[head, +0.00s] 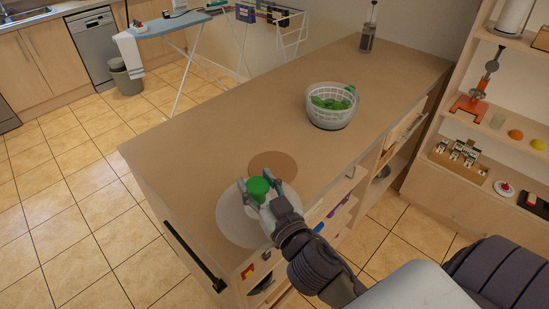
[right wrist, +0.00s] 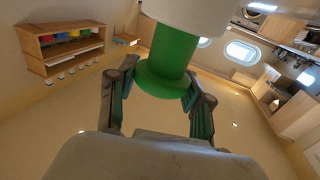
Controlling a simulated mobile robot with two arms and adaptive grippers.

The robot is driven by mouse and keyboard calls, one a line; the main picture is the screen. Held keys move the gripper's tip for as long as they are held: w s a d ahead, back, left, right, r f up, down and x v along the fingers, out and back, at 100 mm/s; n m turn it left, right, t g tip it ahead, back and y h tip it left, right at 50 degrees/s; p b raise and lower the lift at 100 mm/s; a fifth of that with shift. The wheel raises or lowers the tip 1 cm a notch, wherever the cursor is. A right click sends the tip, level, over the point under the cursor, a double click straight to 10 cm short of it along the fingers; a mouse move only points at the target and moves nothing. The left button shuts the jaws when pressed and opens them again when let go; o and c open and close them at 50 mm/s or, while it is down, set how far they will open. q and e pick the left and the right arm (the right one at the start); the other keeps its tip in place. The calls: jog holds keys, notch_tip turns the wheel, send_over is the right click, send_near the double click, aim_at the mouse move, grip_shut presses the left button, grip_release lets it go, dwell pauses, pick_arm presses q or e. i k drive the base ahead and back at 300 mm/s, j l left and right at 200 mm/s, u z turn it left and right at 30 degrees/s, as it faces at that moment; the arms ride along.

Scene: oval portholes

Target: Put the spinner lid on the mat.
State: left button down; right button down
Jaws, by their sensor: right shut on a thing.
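The spinner lid (head: 232,222) is a pale, see-through disc with a green knob (head: 258,187), at the near end of the wooden counter. My right gripper (head: 260,184) is shut on the green knob, a finger on each side. In the right wrist view the green knob (right wrist: 168,62) stands between the fingers. Whether the lid touches the counter or hangs just above it, I cannot tell. The mat (head: 273,162) is a flat brown disc just beyond the lid, and its near part is hidden by the knob and gripper. My left gripper is not in view.
A white spinner basket (head: 331,117) with green leaves stands further along the counter (head: 210,140). A glass press (head: 368,38) stands at the far end. Shelves (head: 480,140) with kitchen things are at right. The counter around the mat is clear.

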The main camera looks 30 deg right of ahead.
aim_at(273, 167)
jog(key=i+j+z, duration=0.1)
jog(key=j, duration=0.25)
jog(key=i+j+z, duration=0.15)
jog(key=j, duration=0.25)
jog(key=i+j+z, duration=0.1)
jog(key=j, duration=0.25)
jog(key=i+j+z, duration=0.15)
jog(key=j, duration=0.25)
jog(key=z, duration=0.85)
jog(key=i+j, duration=0.05)
